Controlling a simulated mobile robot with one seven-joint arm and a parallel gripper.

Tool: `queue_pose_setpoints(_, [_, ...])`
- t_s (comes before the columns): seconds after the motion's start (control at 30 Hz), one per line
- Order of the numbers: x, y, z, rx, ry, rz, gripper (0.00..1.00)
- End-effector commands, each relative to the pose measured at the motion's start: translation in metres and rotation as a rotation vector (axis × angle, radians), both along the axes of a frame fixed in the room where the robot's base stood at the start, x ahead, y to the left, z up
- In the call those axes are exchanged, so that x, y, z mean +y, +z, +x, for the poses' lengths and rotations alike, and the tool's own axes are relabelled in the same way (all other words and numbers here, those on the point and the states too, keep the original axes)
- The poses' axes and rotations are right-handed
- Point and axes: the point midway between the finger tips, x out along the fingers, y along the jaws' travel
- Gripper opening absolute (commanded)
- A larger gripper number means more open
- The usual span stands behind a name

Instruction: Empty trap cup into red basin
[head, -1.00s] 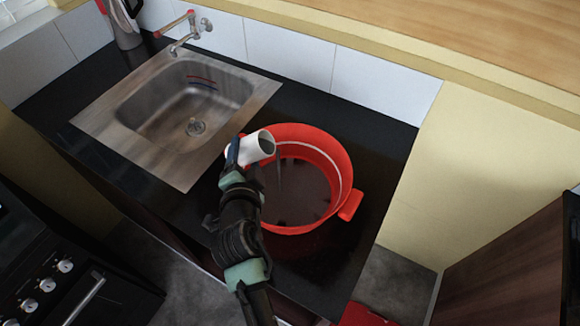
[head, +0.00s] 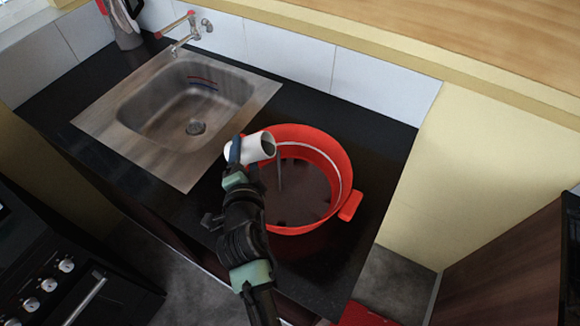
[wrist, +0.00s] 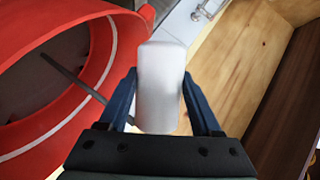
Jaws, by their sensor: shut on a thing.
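The white trap cup (head: 257,148) is tilted on its side at the left rim of the red basin (head: 346,165), its open mouth facing right over the basin. My gripper (head: 234,155) is shut on the cup. In the wrist view my gripper (wrist: 162,100) has a blue finger on each side of the white cup (wrist: 160,85). A thin grey stream (head: 280,172) runs down from the cup's mouth into the basin. It also shows in the wrist view (wrist: 65,70). Dark liquid (head: 300,190) with darker bits lies in the basin. The cup's inside is mostly hidden.
The basin stands on a black counter (head: 315,275), right of a steel sink (head: 195,115) with a tap (head: 187,38). A kettle-like object (head: 124,25) stands at the back left. A stove (head: 60,270) is at lower left.

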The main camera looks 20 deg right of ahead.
Motion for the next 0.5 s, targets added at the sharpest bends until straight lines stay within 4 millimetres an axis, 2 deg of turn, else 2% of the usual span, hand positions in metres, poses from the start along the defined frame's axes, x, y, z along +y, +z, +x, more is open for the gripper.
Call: queue_pose_setpoints(0.5, [0.0005,0.0046,0.0002,-0.031,0.001,0.05,0.0])
